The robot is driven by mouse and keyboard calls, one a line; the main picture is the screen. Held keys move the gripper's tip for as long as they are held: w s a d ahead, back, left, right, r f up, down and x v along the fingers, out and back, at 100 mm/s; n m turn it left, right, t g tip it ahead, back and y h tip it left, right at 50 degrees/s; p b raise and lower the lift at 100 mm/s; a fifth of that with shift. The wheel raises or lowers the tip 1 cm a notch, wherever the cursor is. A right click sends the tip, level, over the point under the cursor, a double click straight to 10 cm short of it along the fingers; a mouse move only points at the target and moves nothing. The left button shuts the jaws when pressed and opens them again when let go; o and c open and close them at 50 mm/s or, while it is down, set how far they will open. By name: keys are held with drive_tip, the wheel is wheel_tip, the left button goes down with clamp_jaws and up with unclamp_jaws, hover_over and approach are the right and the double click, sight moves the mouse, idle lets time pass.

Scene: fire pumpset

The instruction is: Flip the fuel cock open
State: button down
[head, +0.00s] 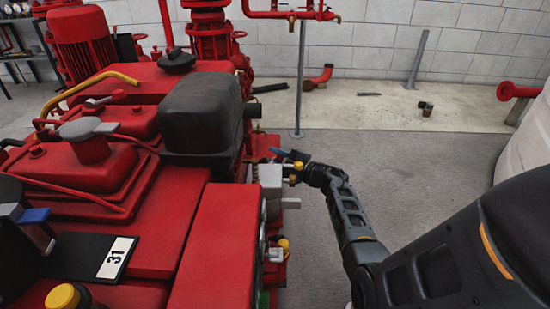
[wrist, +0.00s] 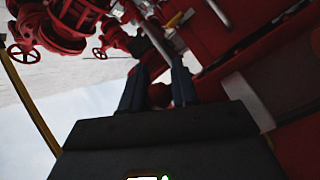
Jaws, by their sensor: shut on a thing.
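My gripper (head: 298,166) reaches in from the right at the side of the red engine. Its dark fingers also show in the wrist view (wrist: 157,90), with a small dark reddish piece between them. They are shut on what appears to be the fuel cock, a small yellow-and-grey fitting (head: 297,167) beside a light grey block (head: 270,178). A blue piece shows just above the fitting; I cannot tell whether it is a lever or a finger. The fingers and arm hide much of the cock, so its lever angle cannot be made out.
The red engine (head: 215,245) fills the left, with a black box-shaped cover (head: 200,110) on top. A second yellow-capped fitting (head: 283,243) sits lower on its side. A thin grey post (head: 299,80) stands behind my gripper. The grey floor (head: 440,165) to the right is mostly clear.

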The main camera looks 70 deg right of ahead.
drive_tip(key=n+t+b, duration=0.1)
drive_tip(key=b, duration=0.1)
drive_tip(key=r+n+t+b, duration=0.1)
drive_tip(key=n+b, duration=0.1)
drive_tip(key=shift+s+a+r+b, duration=0.1)
drive_tip(key=shift+a+r+b, duration=0.1)
drive_tip(key=shift+b, duration=0.1)
drive_tip(key=n+b, duration=0.1)
drive_tip(key=r+n+t+y+b, duration=0.1)
drive_tip(key=n+b, duration=0.1)
drive_tip(key=n+t+b, duration=0.1)
drive_tip(key=shift+s+a+r+n, duration=0.2)
drive_tip(key=shift+a+r+n, duration=0.1)
drive_tip(key=shift+a+r, duration=0.05)
drive_tip(key=shift+s+a+r+n+t+y+b, duration=0.15)
drive_tip(key=shift+a+r+n+t+y+b, duration=0.3)
drive_tip(key=shift+n+y, duration=0.75)
drive_tip(key=shift+s+a+r+n+t+y+b, duration=0.15)
drive_tip(key=shift+a+r+n+t+y+b, duration=0.45)
drive_tip(key=shift+n, duration=1.15)
drive_tip(key=shift+s+a+r+n+t+y+b, duration=0.15)
drive_tip(key=shift+r+n+y+b, duration=0.1)
drive_tip(key=shift+n+y, duration=1.05)
drive_tip(key=shift+n, duration=0.35)
drive_tip(key=c, duration=0.9)
unclamp_jaws()
